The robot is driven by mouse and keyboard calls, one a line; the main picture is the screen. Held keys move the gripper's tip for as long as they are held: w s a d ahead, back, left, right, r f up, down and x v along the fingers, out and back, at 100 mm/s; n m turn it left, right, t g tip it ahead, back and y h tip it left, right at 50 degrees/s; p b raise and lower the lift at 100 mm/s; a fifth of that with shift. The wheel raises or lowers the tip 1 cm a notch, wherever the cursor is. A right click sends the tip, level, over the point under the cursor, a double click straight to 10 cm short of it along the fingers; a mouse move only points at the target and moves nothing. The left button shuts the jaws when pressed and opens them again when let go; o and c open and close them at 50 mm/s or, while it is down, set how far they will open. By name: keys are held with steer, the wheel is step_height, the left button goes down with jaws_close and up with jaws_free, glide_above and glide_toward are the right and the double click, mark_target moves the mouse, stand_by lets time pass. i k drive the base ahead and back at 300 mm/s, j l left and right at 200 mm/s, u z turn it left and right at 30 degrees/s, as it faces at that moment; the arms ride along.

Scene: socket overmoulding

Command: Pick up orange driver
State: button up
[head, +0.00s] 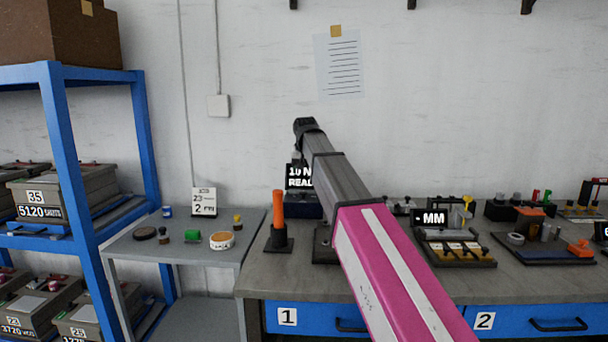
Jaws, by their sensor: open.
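An orange driver (278,205) stands upright in a small dark holder (279,242) at the left end of the workbench. Its orange handle points up, and its lower part is hidden in the holder. My arm reaches in from the lower right, pink and then grey. My gripper (305,127) is at its dark far end, above and slightly right of the driver in the picture, apart from it. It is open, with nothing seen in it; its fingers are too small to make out.
Right of the driver, a dark base (324,246) and a display box (300,178) are partly hidden by my arm. A side table (170,248) with small items and a blue rack (62,150) stand left. Fixtures and trays (454,252) fill the bench's right. The bench front (285,282) is clear.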

mark_target(277, 195)
steer(key=k, duration=1.5)
